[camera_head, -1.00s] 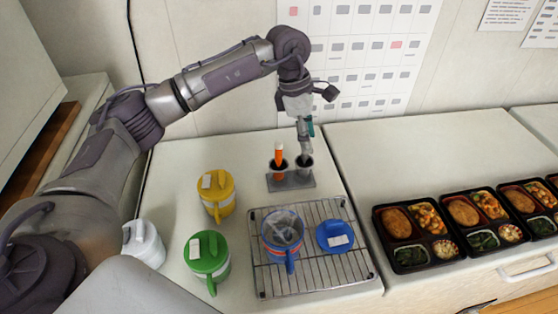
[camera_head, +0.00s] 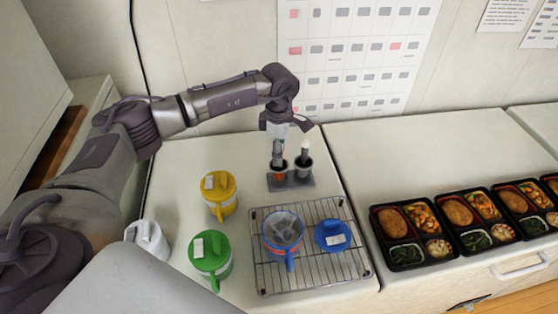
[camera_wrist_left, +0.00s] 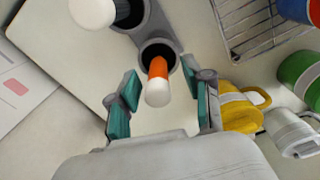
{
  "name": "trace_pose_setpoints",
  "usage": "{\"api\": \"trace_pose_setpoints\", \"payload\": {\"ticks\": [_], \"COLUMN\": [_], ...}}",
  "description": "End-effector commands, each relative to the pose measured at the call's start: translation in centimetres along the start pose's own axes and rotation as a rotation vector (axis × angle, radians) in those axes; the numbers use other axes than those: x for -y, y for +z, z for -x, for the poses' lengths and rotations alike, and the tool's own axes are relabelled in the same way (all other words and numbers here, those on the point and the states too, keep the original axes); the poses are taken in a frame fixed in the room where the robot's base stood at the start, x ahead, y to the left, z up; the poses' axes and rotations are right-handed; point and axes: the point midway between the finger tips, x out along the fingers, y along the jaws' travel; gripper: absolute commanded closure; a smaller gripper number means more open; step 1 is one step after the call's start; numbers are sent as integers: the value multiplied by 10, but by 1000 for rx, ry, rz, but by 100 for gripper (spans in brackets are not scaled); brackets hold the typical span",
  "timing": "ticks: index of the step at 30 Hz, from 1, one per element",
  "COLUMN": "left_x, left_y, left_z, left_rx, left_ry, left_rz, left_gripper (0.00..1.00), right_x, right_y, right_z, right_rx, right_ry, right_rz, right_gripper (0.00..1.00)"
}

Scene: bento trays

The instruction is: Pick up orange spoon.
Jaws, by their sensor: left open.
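The orange spoon (camera_wrist_left: 157,72) stands in the dark round cup of a grey two-cup holder (camera_head: 291,182); its handle, orange with a white end, points at the left wrist camera. My left gripper (camera_wrist_left: 160,98) is open, with a teal-padded finger on each side of the handle and a gap to both. In the head view the left gripper (camera_head: 278,156) is over the holder's left cup and hides most of the spoon. A second utensil with a white end (camera_wrist_left: 92,10) stands in the other cup. My right gripper is in neither view.
Several bento trays (camera_head: 404,238) line the right counter. A wall rises behind the holder.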

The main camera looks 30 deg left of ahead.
Motion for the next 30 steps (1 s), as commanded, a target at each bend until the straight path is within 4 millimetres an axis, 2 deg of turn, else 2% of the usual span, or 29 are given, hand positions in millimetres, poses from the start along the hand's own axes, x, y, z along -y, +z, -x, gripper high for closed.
{"api": "trace_pose_setpoints", "payload": {"ticks": [1, 6, 14, 23, 30], "left_x": [0, -1, -1, -1, -1], "left_y": [0, 0, 0, 0, 0], "left_z": [-3, -24, -28, -28, -27], "left_rx": [-3, -1, 0, 0, 0], "left_ry": [-4, -2, 0, 0, 0], "left_rz": [0, 1, -1, 0, 0], "left_gripper": [50, 50, 50, 100, 100], "right_x": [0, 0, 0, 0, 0], "right_y": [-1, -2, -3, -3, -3], "right_z": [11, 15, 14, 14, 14], "right_rx": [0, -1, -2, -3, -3], "right_ry": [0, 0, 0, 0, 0], "right_rz": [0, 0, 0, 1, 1], "right_gripper": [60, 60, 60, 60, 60]}}
